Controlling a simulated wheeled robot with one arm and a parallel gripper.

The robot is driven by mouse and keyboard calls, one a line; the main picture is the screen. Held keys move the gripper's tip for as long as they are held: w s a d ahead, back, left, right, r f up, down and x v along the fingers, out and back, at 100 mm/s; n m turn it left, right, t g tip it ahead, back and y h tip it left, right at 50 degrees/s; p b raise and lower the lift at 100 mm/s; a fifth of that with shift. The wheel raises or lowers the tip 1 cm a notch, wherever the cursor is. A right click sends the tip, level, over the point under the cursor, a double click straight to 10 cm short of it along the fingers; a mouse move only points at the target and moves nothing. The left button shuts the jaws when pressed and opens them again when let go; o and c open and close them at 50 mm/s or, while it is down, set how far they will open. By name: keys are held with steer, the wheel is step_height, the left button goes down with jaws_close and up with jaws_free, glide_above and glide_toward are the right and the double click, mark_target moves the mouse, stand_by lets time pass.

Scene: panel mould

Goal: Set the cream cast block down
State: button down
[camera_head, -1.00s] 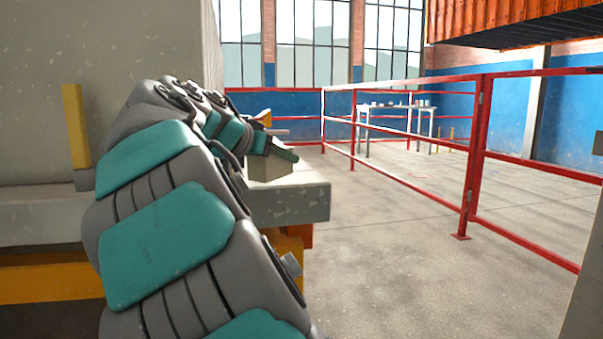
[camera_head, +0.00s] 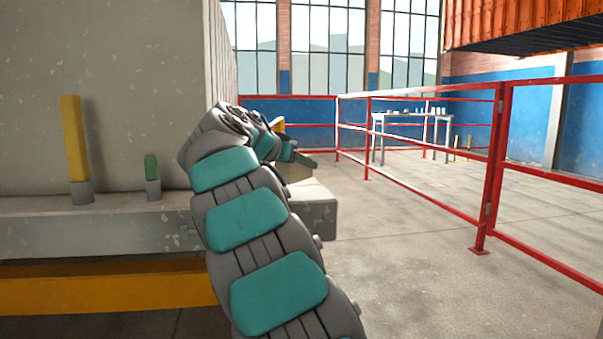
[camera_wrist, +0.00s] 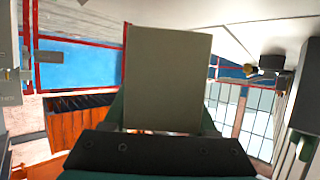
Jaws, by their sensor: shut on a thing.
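The cream cast block (camera_wrist: 167,80) fills the middle of the wrist view, between the dark fingers of my gripper (camera_wrist: 165,125). My gripper is shut on it. In the head view my gripper (camera_head: 303,159) is at the far end of my arm, over the right end of the grey ledge (camera_head: 110,232). A small part of the block (camera_head: 299,174) shows just below the fingers. Whether its underside touches the ledge cannot be told, as my arm hides much of that spot.
A yellow post (camera_head: 74,140) and a short green-topped peg (camera_head: 152,175) stand on the ledge at left, before a big grey panel (camera_head: 130,60). A yellow beam (camera_head: 100,293) runs below. Red railings (camera_head: 495,170) stand at right, with open floor between.

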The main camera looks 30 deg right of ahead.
steer(key=w, duration=0.1)
steer(key=w+d, duration=0.2)
steer(key=w, duration=0.1)
steer(key=shift+d+f+p, duration=0.1)
steer(key=shift+f+p, duration=0.05)
steer(key=shift+p, duration=0.15)
steer(key=shift+d+f, duration=0.1)
steer(key=shift+f, duration=1.7)
steer(key=shift+b, duration=0.35)
steer(key=shift+c, duration=1)
jaws_free()
steer(key=shift+f, duration=0.1)
steer(key=shift+s+a+r, duration=0.2)
steer(key=shift+a+r, duration=0.1)
steer(key=shift+a, duration=0.15)
steer(key=v, duration=1.1)
steer(key=shift+s, duration=0.1)
